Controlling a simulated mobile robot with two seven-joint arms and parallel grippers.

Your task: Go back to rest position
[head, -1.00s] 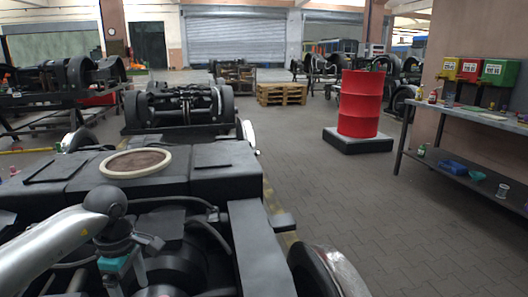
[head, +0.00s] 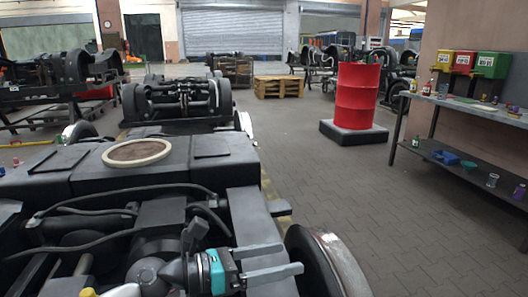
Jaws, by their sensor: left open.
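My left gripper (head: 291,257) shows at the bottom centre of the head view, with a teal band at its wrist. Its two grey fingers point to the right and stand apart, with nothing between them. It is above the right part of the near dark bogie (head: 115,172), close to the wheel (head: 325,262) at that side. Whether it touches the bogie cannot be told. Most of the left arm is below the picture edge. My right gripper is not in view.
A red drum (head: 357,97) stands on a dark base (head: 353,133). A workbench (head: 475,108) with bins and small items is at the right. Another bogie (head: 178,103) and wooden pallets (head: 279,87) are farther back. The paved floor (head: 345,190) between is clear.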

